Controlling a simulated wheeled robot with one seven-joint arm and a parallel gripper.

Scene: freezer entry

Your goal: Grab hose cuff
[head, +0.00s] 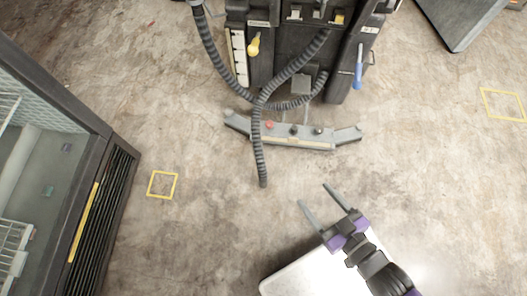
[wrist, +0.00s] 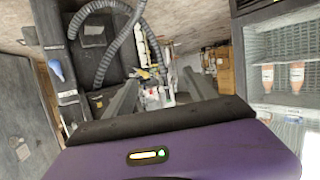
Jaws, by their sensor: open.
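A dark ribbed hose (head: 258,130) hangs from a black machine and its free end, the hose cuff (head: 263,183), reaches down over the floor. A second curved hose (head: 212,50) crosses it. My gripper (head: 312,194) is open and empty, to the right of the hose end and apart from it, fingers pointing up-left in the head view. In the wrist view my gripper (wrist: 160,77) has its fingers spread, with ribbed hose (wrist: 118,50) beyond them to the upper left. I cannot make out the cuff clearly in the wrist view.
A glass-fronted freezer (head: 45,165) is at the left; bottles (wrist: 297,75) show inside in the wrist view. Floor between is clear.

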